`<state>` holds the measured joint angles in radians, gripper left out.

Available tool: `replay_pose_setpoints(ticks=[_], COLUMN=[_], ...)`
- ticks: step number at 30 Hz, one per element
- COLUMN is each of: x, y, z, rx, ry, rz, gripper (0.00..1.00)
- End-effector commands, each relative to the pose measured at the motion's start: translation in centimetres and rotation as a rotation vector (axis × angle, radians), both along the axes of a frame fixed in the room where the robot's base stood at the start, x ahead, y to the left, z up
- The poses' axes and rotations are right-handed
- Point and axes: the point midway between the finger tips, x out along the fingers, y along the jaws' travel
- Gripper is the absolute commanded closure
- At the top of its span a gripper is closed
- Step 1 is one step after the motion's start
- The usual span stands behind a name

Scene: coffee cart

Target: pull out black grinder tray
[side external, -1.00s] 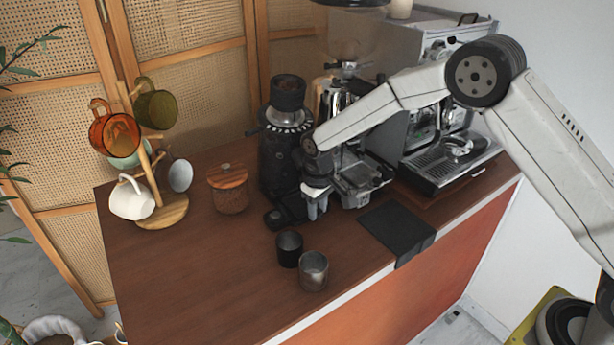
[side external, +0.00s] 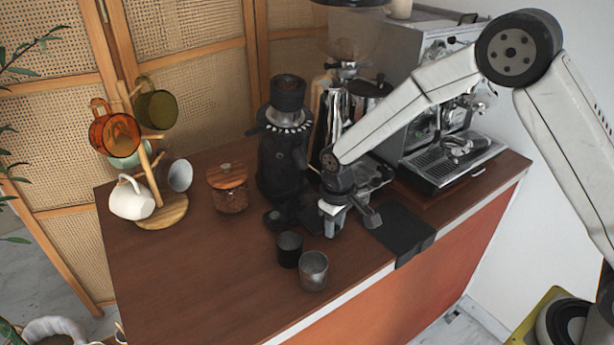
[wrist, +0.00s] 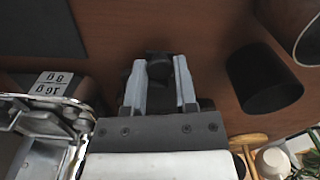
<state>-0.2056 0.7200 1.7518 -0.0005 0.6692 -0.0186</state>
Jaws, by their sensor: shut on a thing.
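The black grinder (side external: 281,155) stands upright on the wooden counter, with a low black part (side external: 278,219) at its foot. My gripper (side external: 332,228) is low over the counter, just right of the grinder's foot. In the wrist view, my gripper's two pale fingers (wrist: 158,72) are closed around a small dark piece with a rounded knob, seemingly the black grinder tray (wrist: 158,66). Most of the tray is hidden behind the fingers and the gripper body. In the side view the held piece cannot be made out clearly.
A black cup (side external: 289,249) and a grey glass (side external: 313,270) stand in front of the grinder, close to my gripper. A black mat (side external: 408,232) lies over the counter's front edge. The espresso machine (side external: 450,150) is at the right. The counter's left front is clear.

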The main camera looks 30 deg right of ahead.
Motion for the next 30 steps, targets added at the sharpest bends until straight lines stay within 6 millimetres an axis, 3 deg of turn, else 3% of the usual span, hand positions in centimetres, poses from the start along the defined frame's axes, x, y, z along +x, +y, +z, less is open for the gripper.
replay_pose_setpoints(ticks=[6, 16, 17, 19, 20, 30], x=[-1.8, -1.9, -1.9, -1.8, -1.8, -1.8], y=[-0.1, -0.1, 0.0, 0.0, 0.0, 0.0], z=[0.0, 0.0, 0.0, 0.0, 0.0, 0.1], rx=[-0.001, 0.000, 0.000, 0.000, 0.000, 0.000], ry=[0.003, 0.002, 0.002, 0.002, 0.002, 0.000], rz=[0.001, 0.000, 0.000, 0.000, 0.000, 0.000], gripper=[1.00, 1.00, 0.55, 0.33, 0.29, 0.29])
